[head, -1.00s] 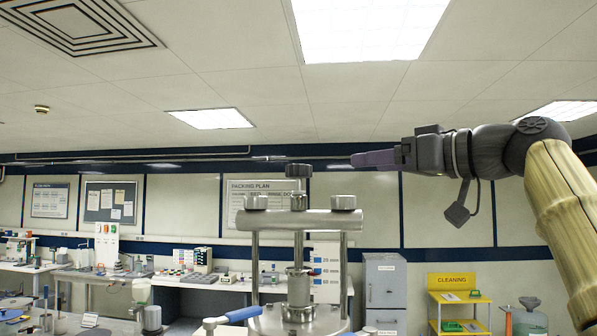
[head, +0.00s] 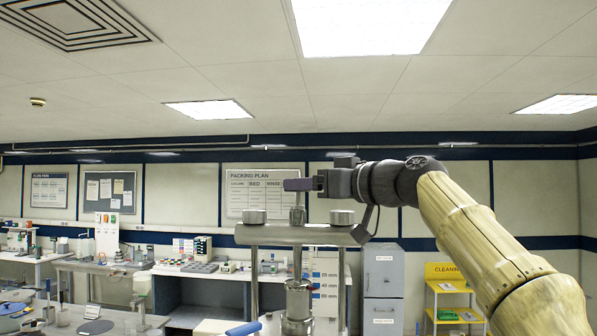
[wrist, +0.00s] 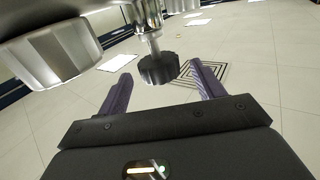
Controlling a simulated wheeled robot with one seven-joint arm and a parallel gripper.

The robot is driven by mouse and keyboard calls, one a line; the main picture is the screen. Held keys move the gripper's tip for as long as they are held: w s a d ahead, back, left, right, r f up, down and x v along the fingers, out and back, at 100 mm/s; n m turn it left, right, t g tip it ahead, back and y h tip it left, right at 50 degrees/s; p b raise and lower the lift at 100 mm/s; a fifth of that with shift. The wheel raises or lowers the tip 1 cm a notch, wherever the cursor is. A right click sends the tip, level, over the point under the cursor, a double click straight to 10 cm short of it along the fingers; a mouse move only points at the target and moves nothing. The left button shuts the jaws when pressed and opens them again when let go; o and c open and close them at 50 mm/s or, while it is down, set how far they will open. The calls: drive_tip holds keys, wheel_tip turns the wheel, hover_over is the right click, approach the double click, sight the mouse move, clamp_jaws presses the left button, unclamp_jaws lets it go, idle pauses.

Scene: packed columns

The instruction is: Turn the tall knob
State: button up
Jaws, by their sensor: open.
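The tall knob is a dark, ribbed cap on a thin silver spindle (head: 298,216) that rises from the middle of a metal press frame. In the wrist view, where the scene appears upside down, the knob (wrist: 158,68) sits between the two purple fingertips with a visible gap on each side.
The press crossbar (head: 293,235) lies just below my gripper, with shorter silver caps at its left (head: 254,215) and right (head: 342,217) ends. A blue-handled lever (head: 243,329) is low in front. Benches, a grey cabinet (head: 383,285) and a yellow cart (head: 446,292) stand behind. Space above is free.

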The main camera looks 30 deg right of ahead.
drive_tip(key=shift+r+p+x, duration=0.25)
drive_tip(key=shift+p+x, duration=0.4)
drive_tip(key=shift+x, duration=0.45)
drive_tip(key=shift+w+a+f, duration=0.15)
drive_tip(key=shift+w+f, duration=0.1)
drive_tip(key=shift+w, duration=0.35)
drive_tip(key=c, duration=1)
drive_tip(key=shift+r+n+y, duration=0.1)
drive_tip(key=shift+n+y, duration=0.2)
drive_tip(key=shift+y, duration=0.2)
